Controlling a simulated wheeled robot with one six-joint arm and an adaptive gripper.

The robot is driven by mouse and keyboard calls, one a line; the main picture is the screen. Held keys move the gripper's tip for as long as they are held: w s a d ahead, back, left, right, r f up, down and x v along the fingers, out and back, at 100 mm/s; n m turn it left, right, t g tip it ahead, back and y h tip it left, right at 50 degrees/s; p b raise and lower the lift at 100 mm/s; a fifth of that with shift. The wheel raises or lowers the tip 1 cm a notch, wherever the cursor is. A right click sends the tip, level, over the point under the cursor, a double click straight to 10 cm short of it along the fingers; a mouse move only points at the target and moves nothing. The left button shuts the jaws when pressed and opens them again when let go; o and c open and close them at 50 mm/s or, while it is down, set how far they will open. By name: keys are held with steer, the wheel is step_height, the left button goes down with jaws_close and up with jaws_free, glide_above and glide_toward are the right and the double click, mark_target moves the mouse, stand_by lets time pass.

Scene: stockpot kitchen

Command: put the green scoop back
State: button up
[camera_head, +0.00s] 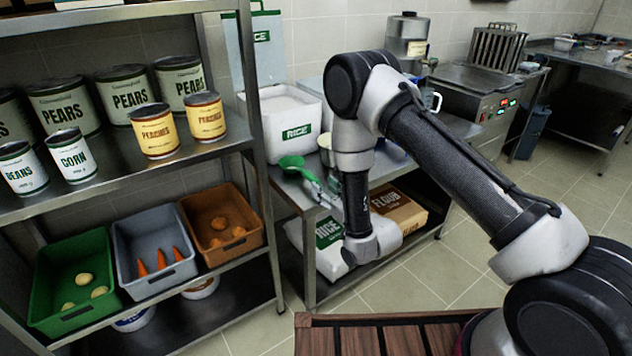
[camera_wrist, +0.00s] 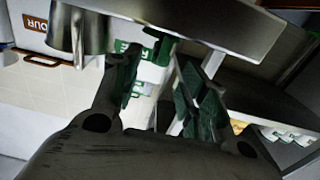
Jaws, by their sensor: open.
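The green scoop (camera_head: 293,162) lies on the steel table in front of the white bin labelled RICE (camera_head: 296,131), near the table's front-left edge. My gripper (camera_head: 322,188) is at that edge, just right of and below the scoop, and is partly hidden by my arm. In the wrist view the two fingers of my gripper (camera_wrist: 160,68) are apart, with a green piece, apparently the scoop (camera_wrist: 160,46), beyond and between the fingertips. I cannot tell whether the fingers touch it.
The steel table edge (camera_wrist: 205,22) is close to my fingers in the wrist view. Bags of rice (camera_head: 328,232) and flour (camera_head: 398,208) sit on the lower shelf. A rack (camera_head: 215,150) with cans and coloured bins stands at the left.

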steer(key=d+r+m+g+h, duration=0.35)
steer(key=d+r+h, duration=0.35)
steer(key=d+r, duration=1.25)
steer(key=s+d+r+m+g+h, duration=0.1)
steer(key=s+d+r+g+h, duration=0.15)
steer(key=s+d+r, duration=0.6)
steer(key=s+d+r+m+g, duration=0.1)
steer(key=s+d+g, duration=0.1)
steer(key=s, duration=1.1)
steer(key=s+d+r+m+g, duration=0.1)
steer(key=s+d+r+g, duration=0.1)
steer(key=s, duration=1)
steer(key=shift+s+d+r+g, duration=0.25)
steer(key=shift+s+d+g, duration=0.15)
steer(key=shift+d, duration=0.1)
steer(key=shift+w, duration=0.1)
